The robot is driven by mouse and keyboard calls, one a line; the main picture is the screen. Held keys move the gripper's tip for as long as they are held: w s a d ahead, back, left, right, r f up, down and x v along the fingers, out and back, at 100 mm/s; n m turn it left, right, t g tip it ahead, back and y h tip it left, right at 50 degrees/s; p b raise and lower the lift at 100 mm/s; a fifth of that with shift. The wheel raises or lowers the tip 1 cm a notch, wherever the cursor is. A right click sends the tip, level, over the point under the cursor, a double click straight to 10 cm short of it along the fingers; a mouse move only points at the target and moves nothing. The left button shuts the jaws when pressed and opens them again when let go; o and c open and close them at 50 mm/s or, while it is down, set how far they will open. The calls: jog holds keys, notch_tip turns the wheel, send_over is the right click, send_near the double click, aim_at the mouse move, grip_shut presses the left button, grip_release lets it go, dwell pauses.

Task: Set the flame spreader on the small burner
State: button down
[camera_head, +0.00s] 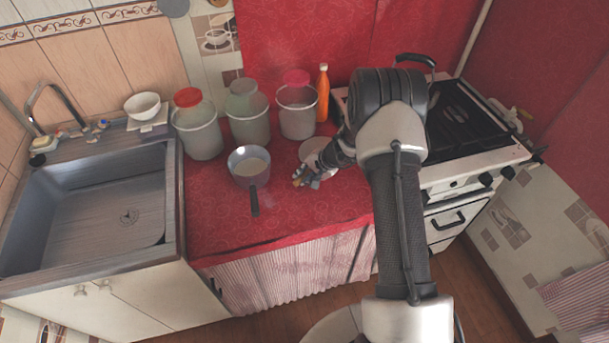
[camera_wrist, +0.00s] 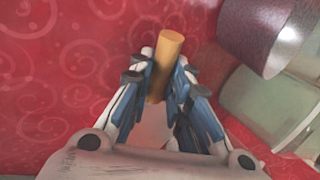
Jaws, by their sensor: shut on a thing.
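The flame spreader looks like a pale round disc (camera_head: 318,152) on the red counter, partly hidden behind my gripper (camera_head: 306,177). A tan cylindrical handle (camera_wrist: 166,50), which seems to belong to it, sits between my fingers in the wrist view. My gripper (camera_wrist: 160,85) is shut on this handle, low over the counter. Whether the disc touches the cloth I cannot tell. The stove (camera_head: 455,120) with its black grate stands to the right. My arm covers part of it, and I cannot make out the small burner.
A saucepan (camera_head: 249,160) stands just left of my gripper; its side (camera_wrist: 255,35) shows close in the wrist view. Several jars and an orange bottle (camera_head: 322,92) line the back. The sink (camera_head: 95,205) is at left. The counter's front is clear.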

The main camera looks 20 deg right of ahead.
jog(key=shift+f, duration=0.15)
jog(key=c, duration=1.5)
grip_release()
